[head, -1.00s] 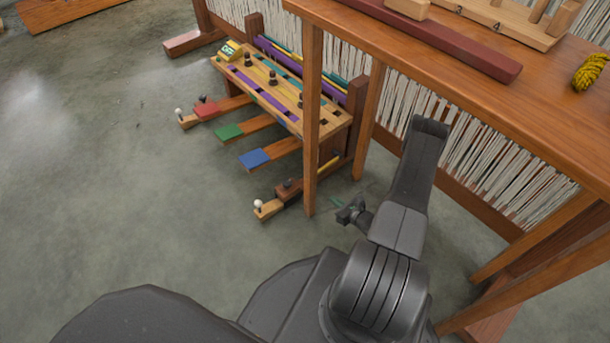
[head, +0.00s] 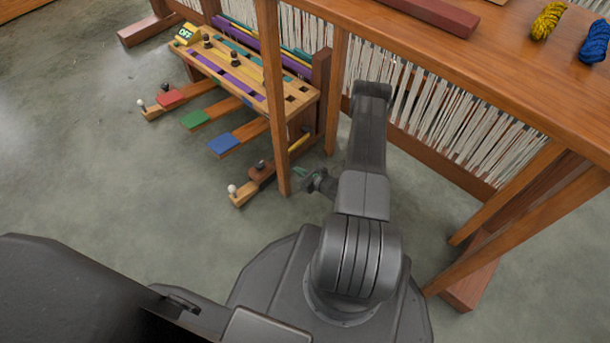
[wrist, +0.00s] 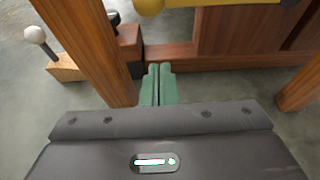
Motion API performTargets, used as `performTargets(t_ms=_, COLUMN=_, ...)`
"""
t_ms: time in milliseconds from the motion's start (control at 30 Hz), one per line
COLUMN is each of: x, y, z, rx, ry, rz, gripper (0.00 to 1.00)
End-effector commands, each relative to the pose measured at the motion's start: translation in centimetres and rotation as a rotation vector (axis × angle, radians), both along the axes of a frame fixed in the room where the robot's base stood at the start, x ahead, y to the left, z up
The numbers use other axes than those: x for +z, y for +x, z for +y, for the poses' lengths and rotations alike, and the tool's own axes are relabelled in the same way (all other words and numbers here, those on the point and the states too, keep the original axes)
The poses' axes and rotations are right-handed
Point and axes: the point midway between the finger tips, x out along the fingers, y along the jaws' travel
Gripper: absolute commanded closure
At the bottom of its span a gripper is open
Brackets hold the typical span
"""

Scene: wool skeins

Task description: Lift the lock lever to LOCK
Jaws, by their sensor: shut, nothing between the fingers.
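The loom's treadle frame (head: 312,103) stands behind a wooden table leg. No LOCK mark is readable, so I cannot tell for sure which part is the lock lever. A yellow bar (head: 300,141) sticks out low on the frame's right side; part of it also shows at the top of the wrist view (wrist: 225,3). A wooden foot piece with a white ball knob (head: 232,188) lies low in front; the knob is at left in the wrist view (wrist: 35,35). My gripper (head: 302,176) has green fingers, closed together and empty (wrist: 158,68), just right of the table leg.
The table leg (head: 275,120) stands close to my gripper's left. Red (head: 172,98), green (head: 195,119) and blue (head: 223,145) treadles stick out. Yellow (head: 546,22) and blue (head: 595,42) skeins lie on the table. Floor at left is clear.

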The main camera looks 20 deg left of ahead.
Motion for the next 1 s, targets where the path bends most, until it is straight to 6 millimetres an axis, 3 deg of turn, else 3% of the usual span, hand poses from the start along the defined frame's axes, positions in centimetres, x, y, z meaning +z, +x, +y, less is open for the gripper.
performTargets(t_ms=200, x=-2.0, y=1.7, z=4.4, rx=0.004, ry=0.000, rz=-0.003, gripper=1.00)
performTargets(t_ms=300, x=0.0, y=1.8, z=4.1, rx=-0.001, ry=0.000, rz=-0.001, gripper=1.00)
performTargets(t_ms=500, x=1.8, y=1.7, z=4.0, rx=0.000, ry=0.000, rz=-0.001, gripper=1.00)
performTargets(t_ms=1000, x=2.5, y=1.6, z=4.0, rx=0.000, ry=0.000, rz=0.000, gripper=1.00)
